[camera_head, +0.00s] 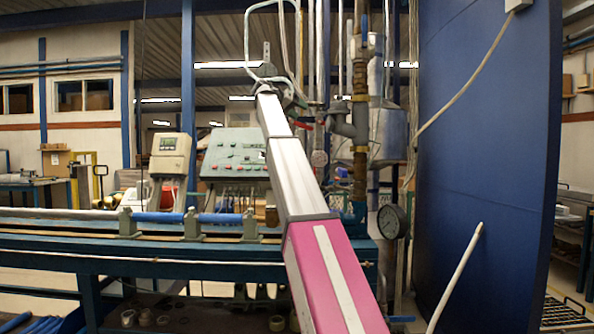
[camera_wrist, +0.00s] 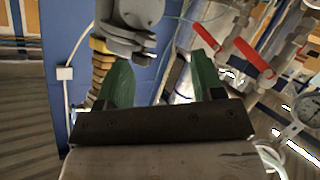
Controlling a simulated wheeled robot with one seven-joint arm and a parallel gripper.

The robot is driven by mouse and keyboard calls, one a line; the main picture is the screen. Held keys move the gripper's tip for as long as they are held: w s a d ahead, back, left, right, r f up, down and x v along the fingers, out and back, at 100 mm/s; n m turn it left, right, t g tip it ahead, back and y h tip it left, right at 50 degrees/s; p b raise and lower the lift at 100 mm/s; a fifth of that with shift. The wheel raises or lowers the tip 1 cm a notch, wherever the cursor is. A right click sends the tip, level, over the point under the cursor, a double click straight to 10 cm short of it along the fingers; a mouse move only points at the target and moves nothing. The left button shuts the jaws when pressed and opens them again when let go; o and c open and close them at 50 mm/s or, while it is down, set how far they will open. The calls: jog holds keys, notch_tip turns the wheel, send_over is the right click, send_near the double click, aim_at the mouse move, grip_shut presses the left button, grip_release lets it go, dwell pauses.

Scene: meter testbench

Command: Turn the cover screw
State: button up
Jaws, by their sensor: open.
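I cannot make out the cover screw in either view. My gripper (camera_wrist: 163,78) is open in the wrist view, with two green fingers apart and nothing visible between them. A grey rounded fitting (camera_wrist: 128,22) lies beyond the left finger, near its tip; I cannot tell if they touch. In the head view a grey fitting (camera_head: 342,118) sits on the vertical pipework, just right of my arm's far end. My gripper is mostly hidden behind my own arm there.
Red valve handles (camera_wrist: 255,58) and a round gauge (camera_wrist: 305,110) stand to the right in the wrist view. A blue panel (camera_head: 485,160) closes off the right side. A bench (camera_head: 60,240) with a meter (camera_head: 170,155) and control box (camera_head: 232,152) stands left.

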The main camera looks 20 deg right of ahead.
notch_tip(320, 180, down, 24)
jog(key=n, duration=1.9)
jog(key=shift+s+a+f+n, duration=0.15)
jog(key=shift+s+a+n, duration=0.1)
jog(key=shift+a+n, duration=0.1)
